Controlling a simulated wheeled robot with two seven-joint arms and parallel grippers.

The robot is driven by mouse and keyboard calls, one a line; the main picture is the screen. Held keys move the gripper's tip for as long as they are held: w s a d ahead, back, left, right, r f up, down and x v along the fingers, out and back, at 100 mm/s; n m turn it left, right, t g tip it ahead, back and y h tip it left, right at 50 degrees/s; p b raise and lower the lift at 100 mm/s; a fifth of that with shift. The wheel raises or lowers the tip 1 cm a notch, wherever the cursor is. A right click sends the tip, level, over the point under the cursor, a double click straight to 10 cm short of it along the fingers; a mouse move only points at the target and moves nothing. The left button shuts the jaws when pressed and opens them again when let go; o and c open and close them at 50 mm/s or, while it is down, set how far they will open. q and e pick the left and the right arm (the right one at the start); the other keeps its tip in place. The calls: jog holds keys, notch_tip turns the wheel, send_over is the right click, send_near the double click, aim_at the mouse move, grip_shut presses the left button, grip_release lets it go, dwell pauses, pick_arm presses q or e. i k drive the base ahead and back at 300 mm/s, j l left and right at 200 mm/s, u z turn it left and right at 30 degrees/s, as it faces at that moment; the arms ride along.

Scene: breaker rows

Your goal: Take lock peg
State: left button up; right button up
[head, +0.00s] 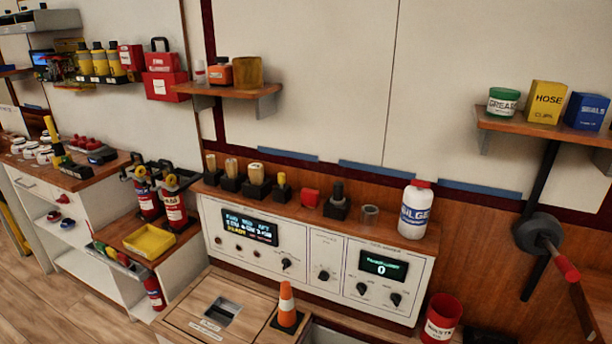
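No label marks a lock peg, so I cannot tell for certain which thing it is. Several small upright pieces stand in black holders on the wooden ledge above the control panel. They include a brown-topped piece (211,162), a tan piece (231,167), a wider tan piece (256,172) and a slim yellow peg (281,180). Farther right are a small red block (309,197) and a dark peg (338,190) in a black base. Neither of my grippers is in view.
A clear cup (370,215) and a white bottle (414,209) stand at the ledge's right end. The control panel (310,243) is below. An orange cone (287,305) stands on the lower counter. A crank wheel (538,232) juts out at right.

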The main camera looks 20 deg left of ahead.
aim_at(281, 177)
jog(key=i+l+u, duration=0.2)
jog(key=u, duration=0.2)
jog(key=i+l+u, duration=0.15)
jog(key=l+u, duration=0.25)
jog(key=j, duration=0.15)
